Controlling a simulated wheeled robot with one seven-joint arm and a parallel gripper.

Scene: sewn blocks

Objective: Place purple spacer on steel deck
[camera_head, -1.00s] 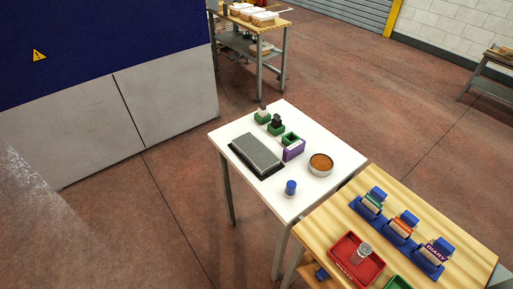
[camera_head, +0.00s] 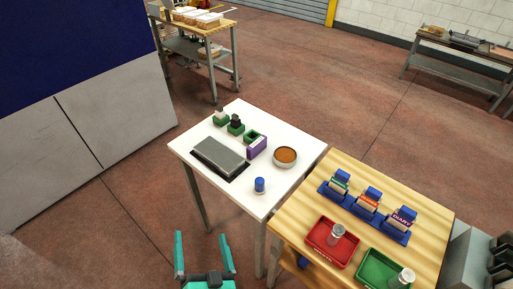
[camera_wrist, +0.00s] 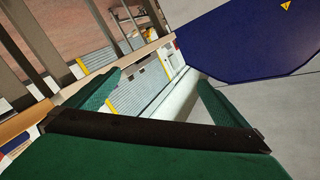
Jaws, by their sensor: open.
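The purple spacer (camera_head: 257,147) is a small purple block on the white table (camera_head: 228,188), in front of an open green holder (camera_head: 251,136). The steel deck (camera_head: 219,155) is a flat grey slab to its left on the same table, on a black base, and its top looks bare. My gripper (camera_head: 201,236) is open and empty in front of the white table, at the bottom of the head view. Its green fingers also show in the wrist view (camera_wrist: 160,80), which holds neither spacer nor deck.
Green holders with dark-topped pieces (camera_head: 236,124) stand behind the deck. A round brown-filled dish (camera_head: 285,156) and a blue cylinder (camera_head: 260,185) share the table. A wooden table (camera_head: 290,212) at right carries a red tray (camera_head: 322,245), a green tray (camera_head: 378,270) and blue stands.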

